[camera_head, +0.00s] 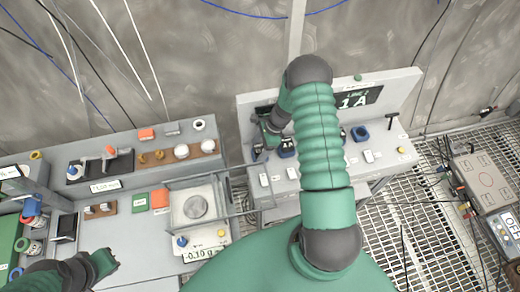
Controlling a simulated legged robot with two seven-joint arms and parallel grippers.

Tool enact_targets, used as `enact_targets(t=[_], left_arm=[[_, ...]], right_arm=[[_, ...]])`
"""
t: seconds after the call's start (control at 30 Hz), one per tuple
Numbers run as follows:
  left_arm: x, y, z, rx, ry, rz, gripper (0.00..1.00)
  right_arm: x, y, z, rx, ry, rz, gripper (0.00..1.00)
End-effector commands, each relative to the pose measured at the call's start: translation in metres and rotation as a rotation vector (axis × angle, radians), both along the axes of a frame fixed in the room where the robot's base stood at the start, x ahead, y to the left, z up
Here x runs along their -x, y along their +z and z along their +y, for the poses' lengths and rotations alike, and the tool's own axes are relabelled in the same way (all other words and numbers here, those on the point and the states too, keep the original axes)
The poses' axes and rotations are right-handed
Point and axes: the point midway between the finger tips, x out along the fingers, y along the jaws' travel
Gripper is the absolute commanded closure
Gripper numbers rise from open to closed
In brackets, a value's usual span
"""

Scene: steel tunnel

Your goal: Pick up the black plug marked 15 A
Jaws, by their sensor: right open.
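My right arm rises from the bottom middle and bends over the grey bench (375,172) under a dark sign reading 1A. My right gripper (268,142) is at the bench's left part, open, partly hidden by its own wrist. Dark blocks stand along the bench: one (287,149) close to the right of the gripper and one (360,134) right of my arm. I cannot read a 15 A mark on any of them, so I cannot tell which is the plug. My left gripper (106,262) is low at the left; its jaws are unclear.
A left worktop holds a scale (195,205) with a round pan, an orange block (160,198), a green block (139,203) and a shelf with small parts. White switches sit along the bench front. Metal grating (425,215) and a grey box (487,180) are at the right.

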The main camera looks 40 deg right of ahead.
Motion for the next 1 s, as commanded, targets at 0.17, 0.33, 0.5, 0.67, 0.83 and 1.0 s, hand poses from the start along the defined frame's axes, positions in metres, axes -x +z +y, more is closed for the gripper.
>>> enact_targets(t=[0.17,0.33,0.5,0.67,0.83,1.0], left_arm=[[0.0002,0.0008,0.0002,0.0,0.001,0.001,1.0],[0.0002,0.0007,0.0001,0.0,0.0,0.001,1.0],[0.0003,0.0007,-0.0001,0.0,0.0,0.001,1.0],[0.0002,0.0007,0.0,0.0,0.0,0.001,1.0],[0.0002,0.0007,0.0,0.0,0.0,0.001,1.0],[0.0002,0.0007,0.0001,0.0,0.0,0.001,1.0]], right_arm=[[-0.0006,-0.0071,-0.0011,-0.004,-0.001,-0.002,0.29],[0.0006,-0.0067,-0.0018,-0.004,0.0,-0.002,0.4],[0.0001,-0.0066,-0.0014,-0.004,0.0,-0.001,0.62],[-0.0003,-0.0066,-0.0004,-0.002,0.0,0.0,0.83],[-0.0006,-0.0062,0.0006,-0.003,0.0,-0.001,1.0],[-0.0005,-0.0059,0.0001,-0.006,0.002,-0.002,1.0]])
